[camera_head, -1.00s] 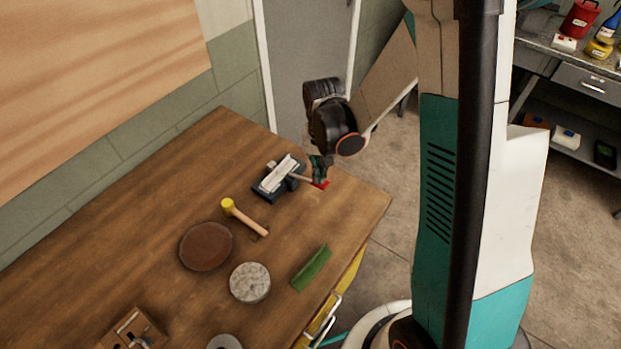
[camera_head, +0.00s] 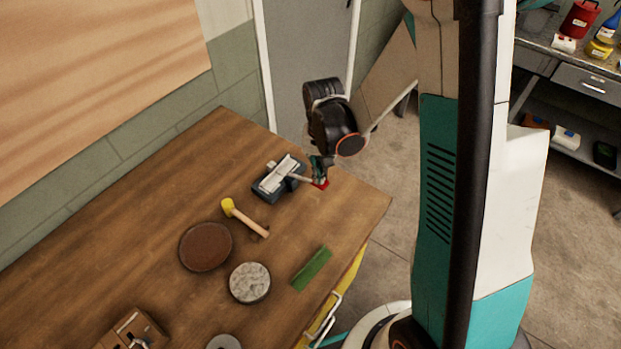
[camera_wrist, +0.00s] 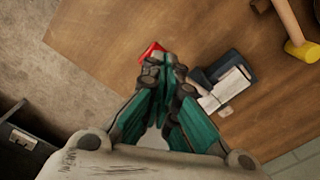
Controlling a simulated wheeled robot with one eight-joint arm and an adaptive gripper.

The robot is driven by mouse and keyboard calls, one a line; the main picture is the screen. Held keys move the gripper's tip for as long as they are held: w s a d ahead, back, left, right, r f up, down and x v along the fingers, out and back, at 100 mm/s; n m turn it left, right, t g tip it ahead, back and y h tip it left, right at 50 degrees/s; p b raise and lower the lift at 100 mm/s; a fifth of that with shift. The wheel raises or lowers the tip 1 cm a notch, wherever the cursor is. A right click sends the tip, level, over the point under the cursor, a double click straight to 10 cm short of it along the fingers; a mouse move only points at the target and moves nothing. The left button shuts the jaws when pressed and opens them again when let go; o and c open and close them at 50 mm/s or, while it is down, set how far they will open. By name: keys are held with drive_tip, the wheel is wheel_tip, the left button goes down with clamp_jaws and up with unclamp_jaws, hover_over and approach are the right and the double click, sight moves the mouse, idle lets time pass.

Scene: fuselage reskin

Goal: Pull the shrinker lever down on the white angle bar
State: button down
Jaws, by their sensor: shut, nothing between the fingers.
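The shrinker (camera_head: 270,190) is a dark block on the table near its far right corner; it also shows in the wrist view (camera_wrist: 222,66). The white angle bar (camera_head: 279,172) lies on top of it. The lever (camera_head: 300,178) sticks out to the right and ends in a red grip (camera_head: 321,184), which also shows in the wrist view (camera_wrist: 151,51). My gripper (camera_head: 318,172) is at the lever's outer end, just above the red grip. Its teal fingers (camera_wrist: 167,68) are shut with nothing between them. They partly hide the lever, and I cannot tell whether they touch it.
On the wooden table (camera_head: 150,230) lie a yellow-headed mallet (camera_head: 245,218), a brown disc (camera_head: 205,247), a grey round block (camera_head: 250,283), a green strip (camera_head: 311,268) and a wooden block with a metal piece (camera_head: 132,330). The table's right corner is clear.

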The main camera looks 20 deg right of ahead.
sight(319, 187)
drive_tip(key=shift+f+b, duration=3.15)
drive_tip(key=shift+f, duration=0.3)
drive_tip(key=shift+r+p, duration=3.6)
drive_tip(key=shift+r, duration=1.95)
drive_tip(key=shift+a, duration=0.1)
